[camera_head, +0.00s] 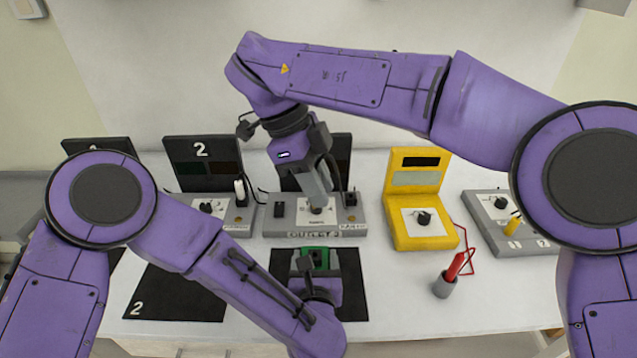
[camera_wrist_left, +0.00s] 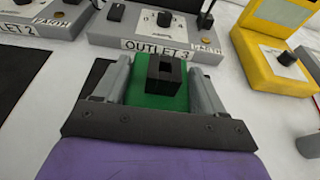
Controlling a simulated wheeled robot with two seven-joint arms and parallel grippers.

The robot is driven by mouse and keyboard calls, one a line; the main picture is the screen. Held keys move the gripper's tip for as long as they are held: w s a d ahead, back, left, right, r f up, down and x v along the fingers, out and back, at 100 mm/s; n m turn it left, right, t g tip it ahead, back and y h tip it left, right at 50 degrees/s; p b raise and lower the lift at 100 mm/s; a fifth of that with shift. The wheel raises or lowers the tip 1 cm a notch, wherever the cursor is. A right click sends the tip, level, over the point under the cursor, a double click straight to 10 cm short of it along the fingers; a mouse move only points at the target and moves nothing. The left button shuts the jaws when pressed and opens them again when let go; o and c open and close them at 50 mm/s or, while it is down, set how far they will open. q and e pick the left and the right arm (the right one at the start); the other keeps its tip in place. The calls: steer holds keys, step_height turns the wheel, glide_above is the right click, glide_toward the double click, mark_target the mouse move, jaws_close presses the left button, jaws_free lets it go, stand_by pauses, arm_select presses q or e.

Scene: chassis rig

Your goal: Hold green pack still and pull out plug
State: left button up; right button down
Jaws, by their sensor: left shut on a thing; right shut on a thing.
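The green pack (camera_head: 316,258) sits on the black mat in front of outlet 3, between the fingers of my left gripper (camera_head: 316,262). In the left wrist view the green pack (camera_wrist_left: 157,98) has a black block with an open slot on top, and the left fingers close on its sides. My right gripper (camera_head: 317,200) is above the outlet 3 unit, farther back than the pack, and shut. The plug in it is almost wholly hidden by the fingers. A black cord runs beside this gripper near the outlet's right end.
The outlet 3 unit (camera_head: 278,228) stands behind the pack, with outlet 2 (camera_head: 230,229) to its left. A yellow meter (camera_head: 420,237), a red probe in a grey cup (camera_head: 444,288) and a grey unit (camera_head: 515,237) are to the right. Mat 2 (camera_head: 175,290) is bare.

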arm_select(q)
steer(key=o, duration=1.5)
steer(key=shift+c, duration=0.2)
steer(key=shift+s, duration=0.1)
steer(key=v, duration=1.2)
